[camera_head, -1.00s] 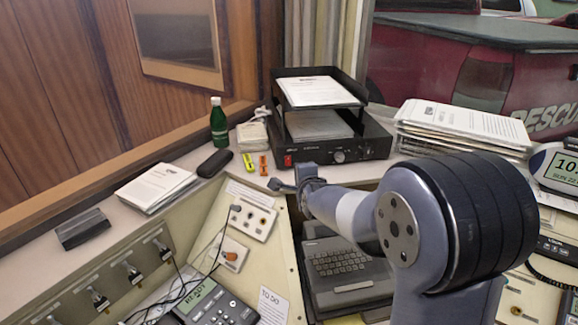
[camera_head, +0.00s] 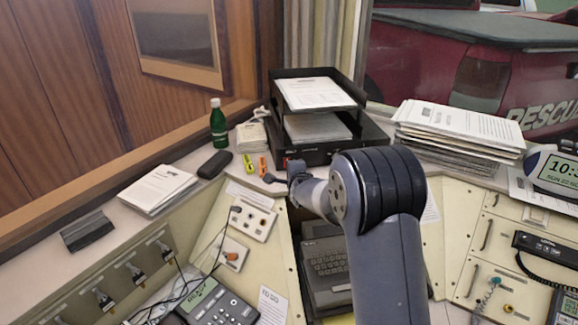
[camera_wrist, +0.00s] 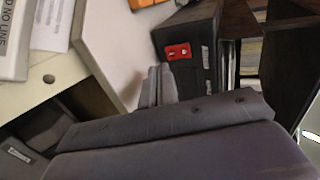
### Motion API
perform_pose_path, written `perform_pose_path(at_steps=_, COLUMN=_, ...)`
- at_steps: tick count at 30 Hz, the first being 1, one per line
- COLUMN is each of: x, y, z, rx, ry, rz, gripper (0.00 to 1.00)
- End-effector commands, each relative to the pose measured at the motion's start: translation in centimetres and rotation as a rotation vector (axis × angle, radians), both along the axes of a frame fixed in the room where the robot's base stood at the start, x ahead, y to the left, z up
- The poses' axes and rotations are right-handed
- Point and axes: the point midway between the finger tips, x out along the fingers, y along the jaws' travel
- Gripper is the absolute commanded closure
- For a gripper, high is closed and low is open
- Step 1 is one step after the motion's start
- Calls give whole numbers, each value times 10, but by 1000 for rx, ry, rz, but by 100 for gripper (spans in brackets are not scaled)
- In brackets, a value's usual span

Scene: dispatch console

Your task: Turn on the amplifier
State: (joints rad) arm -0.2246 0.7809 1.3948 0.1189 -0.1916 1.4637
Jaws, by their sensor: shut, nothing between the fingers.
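The amplifier (camera_head: 318,153) is a black box on the counter under the black paper tray. In the wrist view its dark front (camera_wrist: 203,76) carries a red rocker switch (camera_wrist: 178,51). I cannot tell which way the rocker is set. My gripper (camera_head: 270,179) is at the left end of the amplifier's front, with the wrist partly covering that area. In the wrist view the closed fingertips (camera_wrist: 158,72) are empty, just below and left of the red switch. They look close to the front panel, but contact is not clear.
A yellow marker (camera_head: 249,163) and an orange marker (camera_head: 263,165) lie left of my gripper. A green bottle (camera_head: 218,125) stands farther left. The paper tray (camera_head: 353,97) sits above the amplifier, with a paper stack (camera_head: 460,128) at right.

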Motion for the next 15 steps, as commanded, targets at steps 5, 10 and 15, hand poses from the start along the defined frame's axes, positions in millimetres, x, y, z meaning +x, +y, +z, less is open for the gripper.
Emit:
perform_pose_path(at_steps=5, x=22, y=4, z=0, rx=-1, ry=1, rz=-1, gripper=100)
perform_pose_path(at_steps=10, x=32, y=6, z=-2, rx=0, ry=1, rz=-1, gripper=100)
perform_pose_path(at_steps=15, x=36, y=7, z=-3, rx=0, ry=0, rz=-1, gripper=100)
